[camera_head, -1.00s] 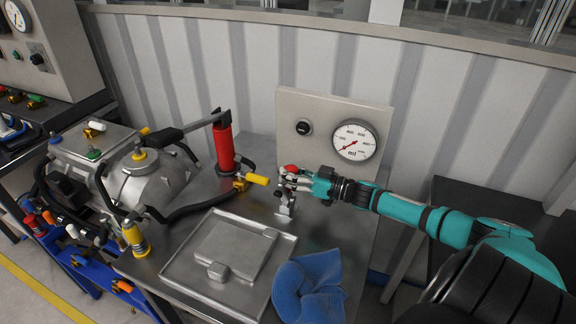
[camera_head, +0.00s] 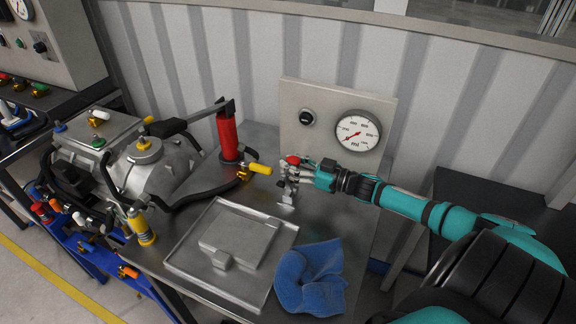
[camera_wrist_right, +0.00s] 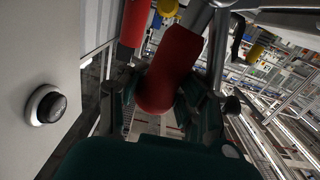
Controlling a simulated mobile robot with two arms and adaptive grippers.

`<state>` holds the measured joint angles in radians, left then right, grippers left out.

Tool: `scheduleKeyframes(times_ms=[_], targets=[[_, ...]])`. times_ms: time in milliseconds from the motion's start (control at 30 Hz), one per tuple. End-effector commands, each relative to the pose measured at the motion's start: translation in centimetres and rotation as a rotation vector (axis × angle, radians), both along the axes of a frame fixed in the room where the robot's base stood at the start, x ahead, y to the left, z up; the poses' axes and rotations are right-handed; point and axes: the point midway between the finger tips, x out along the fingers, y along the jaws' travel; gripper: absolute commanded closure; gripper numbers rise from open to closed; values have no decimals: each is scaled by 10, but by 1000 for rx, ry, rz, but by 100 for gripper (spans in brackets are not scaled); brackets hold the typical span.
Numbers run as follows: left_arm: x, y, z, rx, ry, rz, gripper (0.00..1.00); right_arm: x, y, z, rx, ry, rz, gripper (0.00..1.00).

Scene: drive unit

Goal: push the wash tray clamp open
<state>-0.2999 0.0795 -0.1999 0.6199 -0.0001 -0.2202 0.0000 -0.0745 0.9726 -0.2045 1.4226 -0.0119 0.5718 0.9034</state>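The wash tray clamp (camera_head: 286,203) stands on the metal bench behind the tray, with its base low and its red-tipped lever (camera_head: 293,160) upright. My right gripper (camera_head: 289,174) is at the lever, just below its red tip. In the right wrist view the red handle (camera_wrist_right: 168,72) fills the middle, with dark fingers on both sides of it. The handle hides part of the fingers, so I cannot tell whether they press on it. The metal wash tray (camera_head: 180,262) lies flat in front of the clamp with a flat block in it. My left gripper is not in view.
A blue cloth (camera_head: 310,277) lies right of the tray. A red cylinder (camera_head: 229,135) and a yellow-tipped hose handle (camera_head: 258,168) stand just left of my right gripper. A gauge panel (camera_head: 338,95) rises behind it. The drive unit (camera_head: 150,170) fills the left.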

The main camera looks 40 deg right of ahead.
Motion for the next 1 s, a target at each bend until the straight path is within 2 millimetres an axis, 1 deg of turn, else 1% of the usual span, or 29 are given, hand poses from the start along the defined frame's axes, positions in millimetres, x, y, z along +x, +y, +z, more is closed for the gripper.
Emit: scheduleKeyframes(times_ms=[33,167,200,567,667,767,1000], targets=[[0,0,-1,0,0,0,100,-7,7,-14,-9,18,18,65],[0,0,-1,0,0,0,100,-7,8,-13,-6,18,20,48],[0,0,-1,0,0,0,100,-7,9,-13,-4,17,20,46],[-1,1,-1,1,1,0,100,-7,11,-12,1,16,24,46],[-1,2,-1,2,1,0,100,-10,10,-12,2,16,24,46],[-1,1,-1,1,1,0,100,-18,5,-13,1,18,24,46],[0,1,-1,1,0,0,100,-48,-15,-12,2,17,17,46]])
